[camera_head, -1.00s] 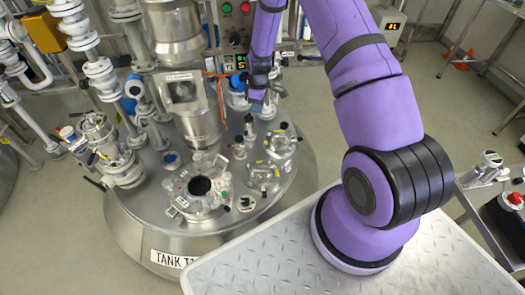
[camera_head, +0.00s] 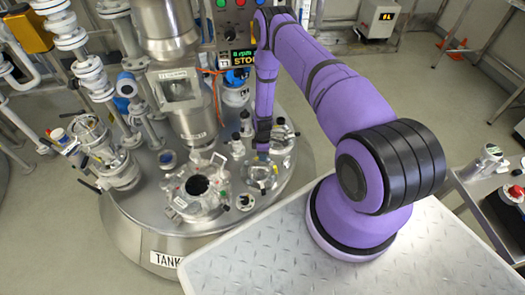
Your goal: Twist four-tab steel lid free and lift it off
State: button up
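On the round steel tank top, a shiny steel lid-like fitting (camera_head: 262,177) with tabs or clamps sits right of the open port (camera_head: 198,187). A second similar shiny fitting (camera_head: 284,136) lies a little behind it to the right. I cannot count the tabs on either, so I cannot tell which is the four-tab lid. My gripper (camera_head: 262,150) points down just above and behind the nearer fitting. Its fingers are small and dark, and I cannot tell whether they are open or touching it.
A dark-capped valve (camera_head: 237,147) stands close left of my gripper. A steel column (camera_head: 196,120) and a control box (camera_head: 238,58) rise behind. The open port has a raised handle. A diamond-plate deck (camera_head: 262,262) lies in front, and a side cart (camera_head: 480,178) stands right.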

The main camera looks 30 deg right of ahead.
aim_at(263, 168)
jog(key=f, duration=0.2)
jog(key=s+f, duration=0.1)
jog(key=f, duration=0.4)
jog(key=shift+s+a+f, duration=0.15)
jog(key=shift+a+f, duration=0.2)
jog(key=shift+a, duration=0.05)
grip_shut()
jog(key=m, duration=0.4)
jog(key=shift+s+a+m+t+y, duration=0.25)
jog(key=shift+s+m+t+y, duration=0.05)
jog(key=shift+m, duration=0.1)
jog(key=shift+r, duration=3.75)
jog(key=shift+w+r, duration=0.1)
